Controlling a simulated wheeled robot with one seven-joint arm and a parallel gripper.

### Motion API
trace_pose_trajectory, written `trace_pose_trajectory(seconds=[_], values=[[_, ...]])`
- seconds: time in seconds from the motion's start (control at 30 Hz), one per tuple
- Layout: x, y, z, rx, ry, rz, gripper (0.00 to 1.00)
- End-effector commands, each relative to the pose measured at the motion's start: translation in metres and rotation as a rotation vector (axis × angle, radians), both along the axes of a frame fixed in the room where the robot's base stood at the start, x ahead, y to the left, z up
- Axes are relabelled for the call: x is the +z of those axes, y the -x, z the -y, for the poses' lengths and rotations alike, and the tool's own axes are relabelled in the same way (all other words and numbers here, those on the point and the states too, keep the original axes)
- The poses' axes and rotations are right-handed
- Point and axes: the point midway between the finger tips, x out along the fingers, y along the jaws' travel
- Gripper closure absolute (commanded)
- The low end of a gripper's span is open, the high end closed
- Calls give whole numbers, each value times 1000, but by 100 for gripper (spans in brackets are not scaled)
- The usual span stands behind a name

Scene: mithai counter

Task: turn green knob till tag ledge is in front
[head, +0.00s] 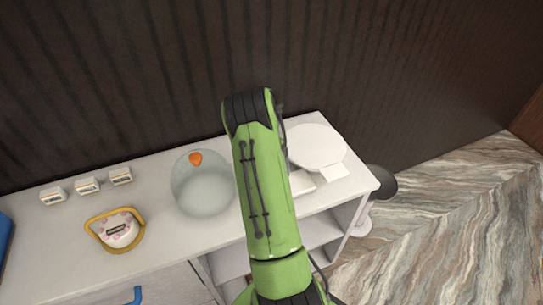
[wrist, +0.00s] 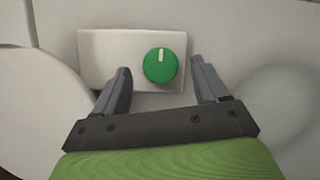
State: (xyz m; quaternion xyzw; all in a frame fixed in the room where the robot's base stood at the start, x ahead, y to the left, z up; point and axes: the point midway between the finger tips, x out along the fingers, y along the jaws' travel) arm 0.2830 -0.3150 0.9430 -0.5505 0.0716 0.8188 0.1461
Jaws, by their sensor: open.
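The green knob (wrist: 160,65) is round, with a white mark pointing to the top of the wrist view. It sits on a white box (wrist: 98,58); the box also shows in the head view (head: 301,184), where the knob is hidden. My gripper (wrist: 160,66) is open, one finger on each side of the knob, with a visible gap to each; I cannot tell its height over the knob. In the head view my arm hides the gripper. A round white platform (head: 313,143) has a flat white piece (head: 333,171), possibly the tag ledge, at its front right.
A clear dome with an orange knob (head: 203,190) stands left of my arm. A dark wall (head: 120,80) is behind.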

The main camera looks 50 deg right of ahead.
Motion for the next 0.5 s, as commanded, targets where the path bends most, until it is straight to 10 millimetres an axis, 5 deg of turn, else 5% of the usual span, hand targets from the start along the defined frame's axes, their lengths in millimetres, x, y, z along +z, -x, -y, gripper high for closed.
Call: trace_pose_trajectory(seconds=[0.3,0.5], values=[[87,-32,16,1,5,7,27],[121,-46,21,1,1,3,27]])
